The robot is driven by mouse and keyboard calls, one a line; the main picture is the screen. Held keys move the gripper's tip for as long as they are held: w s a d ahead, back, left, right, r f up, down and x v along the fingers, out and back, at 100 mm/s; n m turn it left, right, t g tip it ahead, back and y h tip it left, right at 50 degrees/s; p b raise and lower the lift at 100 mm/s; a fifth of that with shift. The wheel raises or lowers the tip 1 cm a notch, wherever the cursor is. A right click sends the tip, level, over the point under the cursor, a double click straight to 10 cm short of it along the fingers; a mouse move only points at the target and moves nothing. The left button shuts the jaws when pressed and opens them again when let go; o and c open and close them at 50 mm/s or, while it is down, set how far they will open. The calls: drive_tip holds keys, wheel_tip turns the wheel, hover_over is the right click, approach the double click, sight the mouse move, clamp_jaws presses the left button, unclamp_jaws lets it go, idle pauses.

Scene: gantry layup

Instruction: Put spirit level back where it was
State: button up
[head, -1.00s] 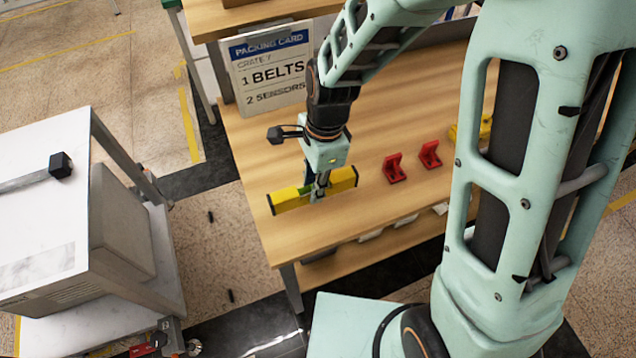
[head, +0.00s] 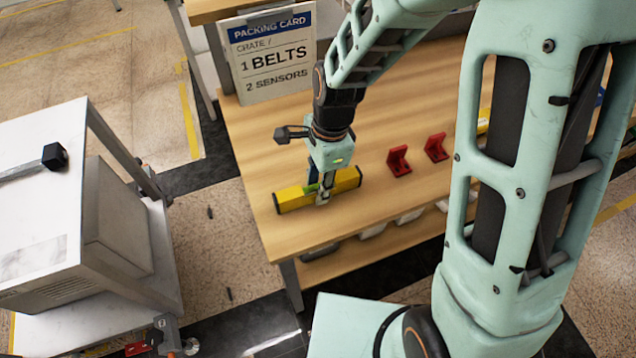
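The yellow spirit level (head: 346,180) with dark end caps lies level at the near left corner of the wooden workbench (head: 262,150). My gripper (head: 322,194) points down at its middle, with the fingers around the level's body. The fingers look shut on it, though the far finger is partly hidden. The level appears on or just above the bench top; I cannot tell if it touches.
Two red brackets (head: 398,161) (head: 436,147) stand on the bench to the right of the level. A packing card (head: 270,50) stands at the back left. A white cabinet (head: 40,220) is at left, across a floor gap. Bench between level and card is clear.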

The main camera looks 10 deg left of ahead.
drive_tip(key=shift+o, duration=0.6)
drive_tip(key=shift+r, duration=0.3)
wheel_tip(320, 180, up, 12)
drive_tip(key=d+p, duration=0.1)
drive_tip(key=shift+w+d+f, duration=0.15)
drive_tip(key=shift+w, duration=0.2)
